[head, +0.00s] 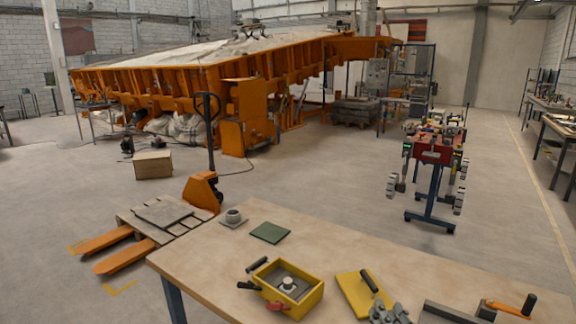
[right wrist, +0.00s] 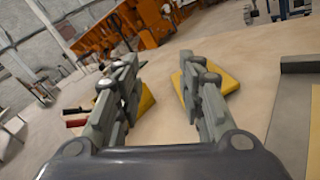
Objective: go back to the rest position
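My right gripper (head: 390,313) is at the near edge of the head view, over the workbench (head: 200,265). A yellow piece (right wrist: 225,82) also shows behind the right finger in the wrist view. My left gripper is in neither view.
A yellow box (head: 309,302) with tools around it stands on the bench, left of the gripper. A cup (head: 233,214) and a green mat (head: 269,233) lie farther back. An orange-and-black tool (head: 513,307) lies at right. A pallet truck (head: 203,190) stands beyond the bench.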

